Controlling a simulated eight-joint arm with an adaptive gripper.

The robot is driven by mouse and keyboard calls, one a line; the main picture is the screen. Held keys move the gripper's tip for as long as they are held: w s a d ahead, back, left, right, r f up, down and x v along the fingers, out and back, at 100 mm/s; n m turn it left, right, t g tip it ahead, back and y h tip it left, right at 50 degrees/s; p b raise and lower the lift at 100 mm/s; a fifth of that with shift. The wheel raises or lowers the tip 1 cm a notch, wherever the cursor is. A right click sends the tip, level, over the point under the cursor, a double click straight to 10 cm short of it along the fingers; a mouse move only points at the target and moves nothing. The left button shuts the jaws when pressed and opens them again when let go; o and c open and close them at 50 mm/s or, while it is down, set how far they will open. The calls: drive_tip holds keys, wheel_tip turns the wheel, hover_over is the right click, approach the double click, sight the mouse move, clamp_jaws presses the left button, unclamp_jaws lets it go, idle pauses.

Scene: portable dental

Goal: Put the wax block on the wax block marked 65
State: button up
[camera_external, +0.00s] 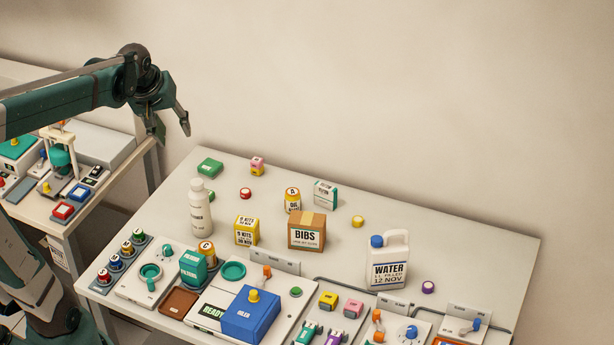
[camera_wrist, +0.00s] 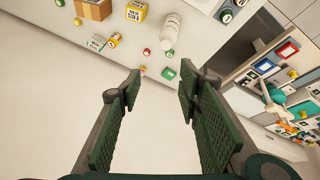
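No marking 65 is readable in either view, so I cannot tell for sure which pieces are the wax blocks. Small block-like pieces lie near the table's far left corner: a green block (camera_external: 210,168) and a pink-and-yellow block (camera_external: 257,165). In the wrist view the green block (camera_wrist: 168,74) and the pink one (camera_wrist: 143,70) sit at the table edge, beyond my fingertips. Another green piece (camera_external: 211,196) is partly hidden behind the white bottle. My gripper (camera_external: 171,127) is open and empty, high above and left of the table's far left corner; its fingers (camera_wrist: 160,95) are wide apart.
The white bottle (camera_external: 201,212), yellow box (camera_external: 246,231), BIBS carton (camera_external: 307,232) and WATER jug (camera_external: 388,262) stand on the table (camera_external: 470,240). A blue box (camera_external: 251,316) and several fixtures crowd its front. The far right is mostly clear.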

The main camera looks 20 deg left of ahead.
drive_tip(key=s+f+m+t, duration=0.1)
drive_tip(key=s+f+m, duration=0.1)
drive_tip(key=s, duration=0.6)
drive_tip(key=s+f+m+t, duration=0.1)
drive_tip(key=s+f+m, duration=0.2)
drive_tip(key=s, duration=0.5)
drive_tip(key=shift+s+f, duration=0.3)
drive_tip(key=shift+f, duration=0.3)
drive_tip(key=shift+a+f, duration=0.1)
idle(2.4)
wheel_tip(320, 180, down, 17)
drive_tip(key=b, duration=1.7)
idle(0.9)
